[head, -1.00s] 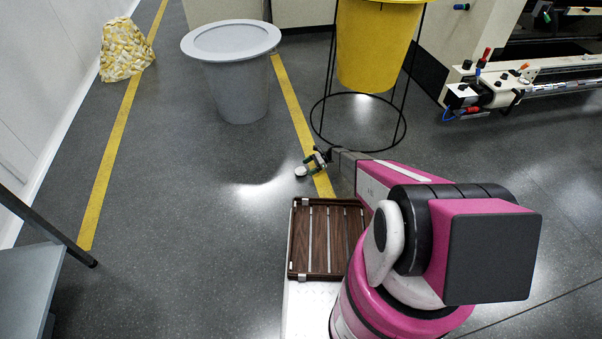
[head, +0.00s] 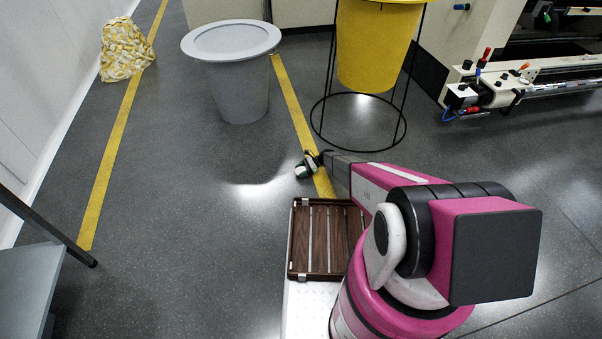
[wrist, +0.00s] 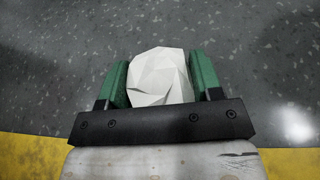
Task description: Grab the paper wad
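The paper wad (wrist: 160,78) is white and crumpled with flat facets. In the wrist view it lies between the two green fingers of my gripper (wrist: 160,72), close against both. I cannot tell whether the fingers press on it or only stand around it. In the head view my gripper (head: 305,165) is low over the floor beside the yellow line, at the end of my outstretched arm. There the wad is mostly hidden by the fingers.
A brown slatted tray (head: 320,240) is near my arm's base. A grey bin (head: 240,95) and a yellow bin (head: 373,55) in a black wire stand are beyond the gripper. A crumpled yellow-white heap (head: 125,50) lies far left. The floor left of the gripper is clear.

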